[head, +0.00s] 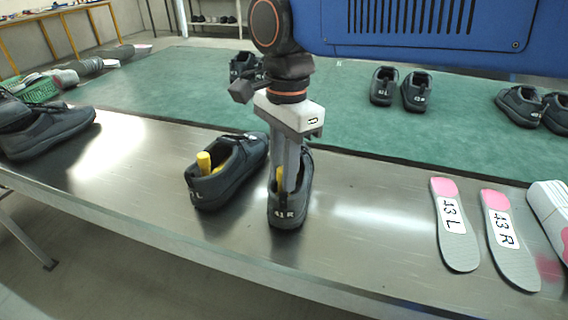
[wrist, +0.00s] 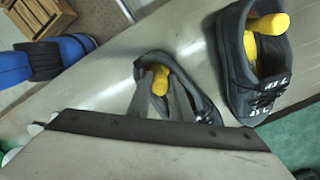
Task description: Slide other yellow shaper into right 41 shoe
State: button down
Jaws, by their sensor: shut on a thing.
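The right 41 shoe (head: 289,215), dark with an R label at its heel, stands on the steel table. My gripper (head: 290,185) points down into its opening. In the wrist view my gripper (wrist: 160,88) is shut on a yellow shaper (wrist: 160,80), which sits within the shoe's opening (wrist: 204,105). A bit of this shaper (head: 280,176) shows beside the fingers in the head view; its lower part is hidden. The left shoe (head: 240,178), with an L label, stands just to the left. Another yellow shaper (head: 204,160) lies inside it, its end sticking up at the heel.
Insoles marked 43 L (head: 456,240) and 43 R (head: 509,250) lie at the right of the table. A dark shoe (head: 50,135) stands at the left. More shoe pairs (head: 400,90) stand on the green mat (head: 350,120) behind. The table between the right shoe and insoles is clear.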

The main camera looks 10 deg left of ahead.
jog(key=shift+s+f, duration=0.1)
jog(key=shift+f, duration=0.05)
jog(key=c, duration=1.5)
grip_release()
jog(key=shift+r, duration=1.5)
jog(key=shift+r, duration=3.5)
